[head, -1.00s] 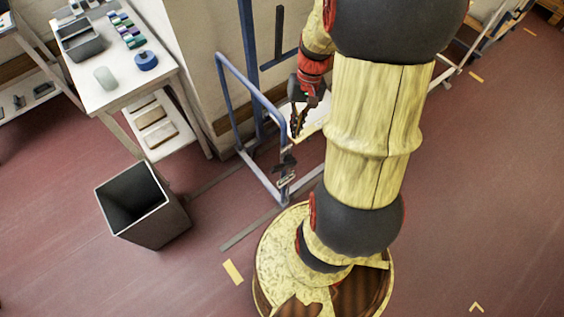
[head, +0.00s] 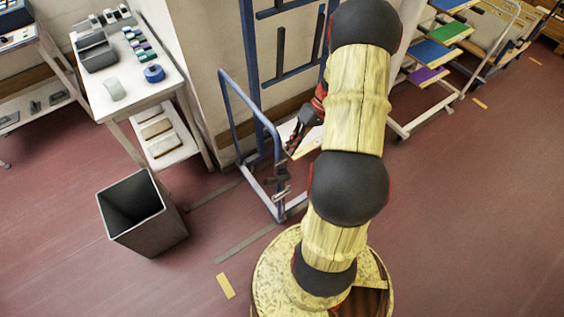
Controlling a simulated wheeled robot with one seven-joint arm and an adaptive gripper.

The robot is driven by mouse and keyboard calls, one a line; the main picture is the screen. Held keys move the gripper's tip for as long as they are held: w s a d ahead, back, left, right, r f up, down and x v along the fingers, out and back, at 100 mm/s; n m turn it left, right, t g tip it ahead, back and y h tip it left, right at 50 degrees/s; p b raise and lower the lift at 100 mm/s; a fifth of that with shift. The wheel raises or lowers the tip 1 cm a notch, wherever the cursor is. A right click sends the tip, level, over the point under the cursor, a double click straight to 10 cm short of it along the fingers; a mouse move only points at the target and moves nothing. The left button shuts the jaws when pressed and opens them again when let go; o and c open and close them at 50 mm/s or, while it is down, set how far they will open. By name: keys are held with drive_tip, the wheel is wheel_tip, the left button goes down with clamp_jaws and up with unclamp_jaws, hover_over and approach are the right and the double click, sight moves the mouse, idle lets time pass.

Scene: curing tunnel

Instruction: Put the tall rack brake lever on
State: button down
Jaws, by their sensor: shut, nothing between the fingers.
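The tall rack (head: 249,62) is a blue tube frame against the wall, with a lower blue hoop at its front. A small dark and grey lever-like fitting (head: 282,192) sits low on the hoop's front post; I take it for the brake lever, but its position is too small to read. My gripper (head: 290,153) is dark with red parts above it. It points down just right of the front post, above the fitting and apart from it. Its fingers look closed with nothing held. My arm hides part of the rack's right side.
A white table (head: 110,95) with a grey tray (head: 95,52) and a blue tape roll (head: 154,73) stands left. An open dark bin (head: 145,215) is on the floor before it. A rack with coloured boards (head: 435,53) stands right. The right floor is clear.

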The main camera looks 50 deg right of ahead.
sight(271, 180)
drive_tip(key=b+x, duration=0.2)
drive_tip(key=x, duration=1.1)
drive_tip(key=shift+a+f, duration=0.15)
drive_tip(key=shift+a, duration=0.1)
